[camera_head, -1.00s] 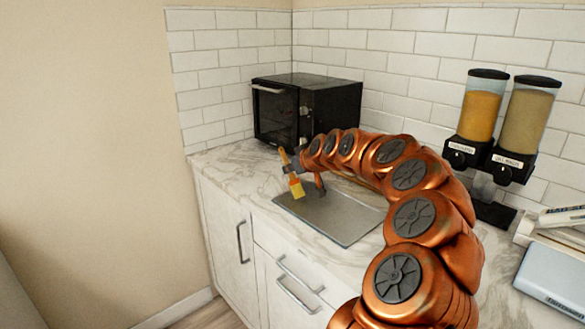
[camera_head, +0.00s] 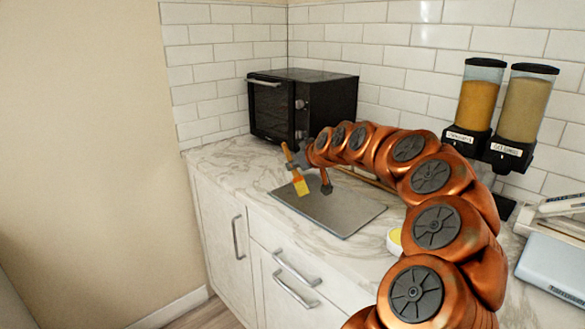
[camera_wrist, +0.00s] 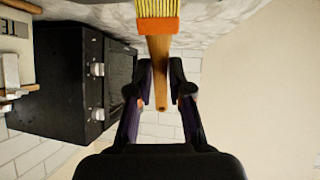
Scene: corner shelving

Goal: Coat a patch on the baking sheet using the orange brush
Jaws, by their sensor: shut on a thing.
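The orange brush (camera_head: 301,186) has yellow bristles, an orange band and a wooden handle. My gripper (camera_head: 296,161) is shut on its handle, and the brush hangs tilted with bristles down over the left part of the grey baking sheet (camera_head: 345,214). I cannot tell whether the bristles touch the sheet. In the wrist view the brush (camera_wrist: 158,28) runs between the fingers of my gripper (camera_wrist: 160,92), bristles at the top edge. A small yellow-filled container (camera_head: 394,241) stands right of the sheet, partly hidden by my arm.
A black toaster oven (camera_head: 302,105) stands behind the sheet. Two dispensers (camera_head: 500,110) are at the back right, with a pale blue appliance (camera_head: 552,270) at the right edge. The counter's left end is clear.

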